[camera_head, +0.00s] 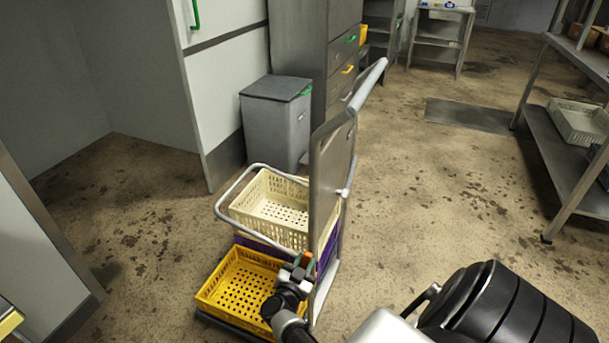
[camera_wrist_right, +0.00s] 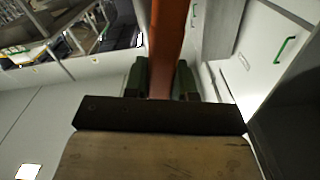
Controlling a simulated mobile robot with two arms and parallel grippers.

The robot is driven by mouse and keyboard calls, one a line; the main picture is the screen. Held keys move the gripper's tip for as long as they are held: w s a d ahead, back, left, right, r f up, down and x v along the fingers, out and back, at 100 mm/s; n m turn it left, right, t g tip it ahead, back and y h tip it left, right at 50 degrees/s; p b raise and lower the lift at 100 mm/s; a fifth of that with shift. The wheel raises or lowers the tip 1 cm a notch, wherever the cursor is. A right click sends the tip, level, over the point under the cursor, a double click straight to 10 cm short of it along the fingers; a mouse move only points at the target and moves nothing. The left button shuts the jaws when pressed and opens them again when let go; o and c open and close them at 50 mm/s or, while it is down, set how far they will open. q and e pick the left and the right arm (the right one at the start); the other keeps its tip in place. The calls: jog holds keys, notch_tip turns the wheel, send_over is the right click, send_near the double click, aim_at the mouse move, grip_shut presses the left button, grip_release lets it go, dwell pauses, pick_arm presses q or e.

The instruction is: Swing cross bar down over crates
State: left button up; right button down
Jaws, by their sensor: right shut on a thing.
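A trolley with an upright grey panel (camera_head: 328,170) stands in the middle of the head view. A cream crate (camera_head: 270,205) rests on a purple crate (camera_head: 262,246), and a yellow crate (camera_head: 243,283) sits in front. A grey tubular bar (camera_head: 228,190) loops around the cream crate. My right gripper (camera_head: 298,270) is beside the panel, at the right of the yellow crate. It is shut on an orange bar (camera_wrist_right: 168,45), which runs between its dark green fingers in the right wrist view. I cannot tell whether this is the cross bar. My left gripper is out of view.
A grey bin (camera_head: 276,120) and drawer cabinet (camera_head: 340,65) stand behind the trolley. A metal shelf rack (camera_head: 565,130) is at the right. The stained floor (camera_head: 430,190) between rack and trolley is clear. White cabinets are at the left.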

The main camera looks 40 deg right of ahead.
jog(key=shift+w+a+r+n+p, duration=0.1)
jog(key=shift+w+a+n+p, duration=0.3)
jog(key=shift+w+n, duration=0.45)
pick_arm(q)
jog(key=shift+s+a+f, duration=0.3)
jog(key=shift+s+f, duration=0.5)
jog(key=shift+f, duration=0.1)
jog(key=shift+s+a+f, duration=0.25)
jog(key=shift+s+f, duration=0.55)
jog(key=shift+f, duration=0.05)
pick_arm(e)
jog(key=shift+w+a+n, duration=0.2)
jog(key=shift+w+n, duration=0.15)
jog(key=shift+n, duration=0.3)
jog(key=c, duration=0.9)
grip_release()
jog(key=shift+w, duration=0.1)
